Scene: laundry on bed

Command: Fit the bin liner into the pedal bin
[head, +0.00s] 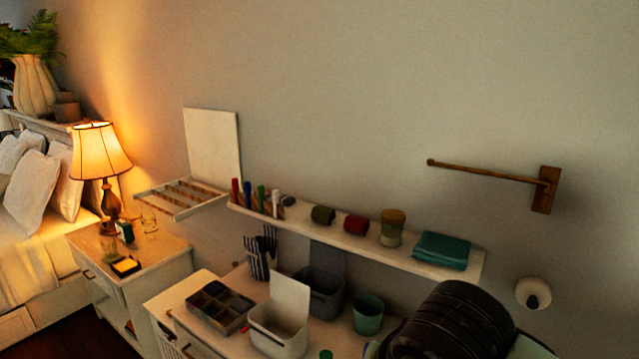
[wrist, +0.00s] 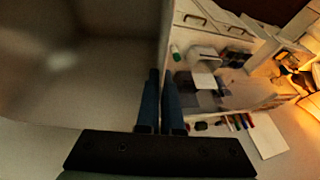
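My gripper (wrist: 162,72) shows in the wrist view as two dark blue fingers, close together. The thin wall of a large, hollow, grey-brown container (wrist: 75,75) runs between them, one finger inside and one outside. It appears to be the bin liner. In the head view my dark arm covers the bottom right, and the gripper and the held container cannot be made out there. A light grey bin with a raised white lid (head: 278,332) stands on the cabinet top, with a dark grey bin (head: 322,296) behind it. I cannot tell which is the pedal bin.
A green cup (head: 368,314), a divided tray (head: 218,308) and a striped utensil holder (head: 257,262) crowd around the bins. A wall shelf (head: 355,240) with jars and a folded teal cloth (head: 443,250) hangs above them. A wooden rail (head: 485,172) juts from the wall.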

